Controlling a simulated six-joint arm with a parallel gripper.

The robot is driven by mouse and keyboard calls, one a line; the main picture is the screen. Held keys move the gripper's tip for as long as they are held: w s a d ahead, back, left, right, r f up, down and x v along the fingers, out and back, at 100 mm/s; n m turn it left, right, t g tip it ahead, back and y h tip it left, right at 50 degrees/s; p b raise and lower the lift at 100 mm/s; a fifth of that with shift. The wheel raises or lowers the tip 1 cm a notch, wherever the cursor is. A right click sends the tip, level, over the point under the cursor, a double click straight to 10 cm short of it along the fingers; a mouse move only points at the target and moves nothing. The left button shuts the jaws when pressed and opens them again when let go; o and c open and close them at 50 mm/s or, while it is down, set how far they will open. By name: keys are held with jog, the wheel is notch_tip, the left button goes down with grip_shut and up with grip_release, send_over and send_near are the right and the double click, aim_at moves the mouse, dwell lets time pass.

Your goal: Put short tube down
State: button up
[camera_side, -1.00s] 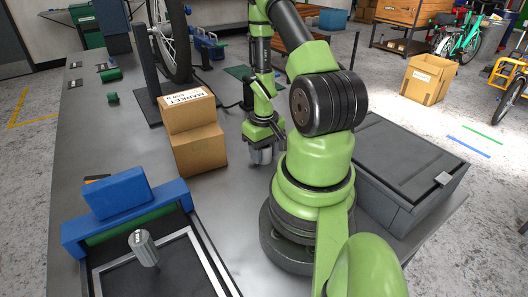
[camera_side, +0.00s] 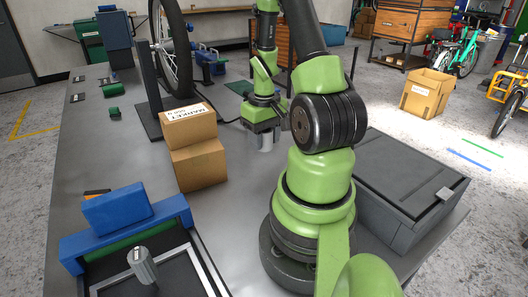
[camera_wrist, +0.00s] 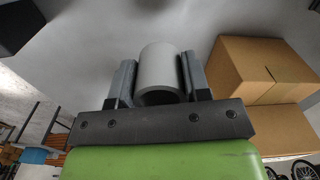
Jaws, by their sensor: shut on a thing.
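My gripper (camera_side: 263,128) points down over the dark grey table, to the right of the stacked cartons. It is shut on a short grey tube (camera_side: 266,143). In the wrist view the tube (camera_wrist: 160,68) sits between the two dark fingers of my gripper (camera_wrist: 160,75), with its open end towards the camera. I cannot tell whether the tube's lower end touches the table. A second, ribbed grey cylinder (camera_side: 143,268) stands in the framed tray at the front left.
Two stacked cartons (camera_side: 197,165) stand left of my gripper. A bike wheel (camera_side: 175,50) on a stand is behind them. A blue block (camera_side: 117,209) lies at the front left. A dark lidded case (camera_side: 412,180) is at the right. Table behind the gripper looks fairly clear.

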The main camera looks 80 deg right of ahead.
jog(key=shift+w+d+r, duration=0.1)
jog(key=shift+d+r, duration=0.05)
jog(key=shift+r, duration=0.3)
jog(key=n, duration=0.1)
send_over(246, 135)
jog(key=a, duration=0.1)
jog(key=f, duration=0.6)
jog(key=d+f, duration=0.1)
jog(key=f, duration=0.2)
jog(key=shift+f, duration=0.15)
jog(key=shift+a+f, duration=0.1)
jog(key=o, duration=1)
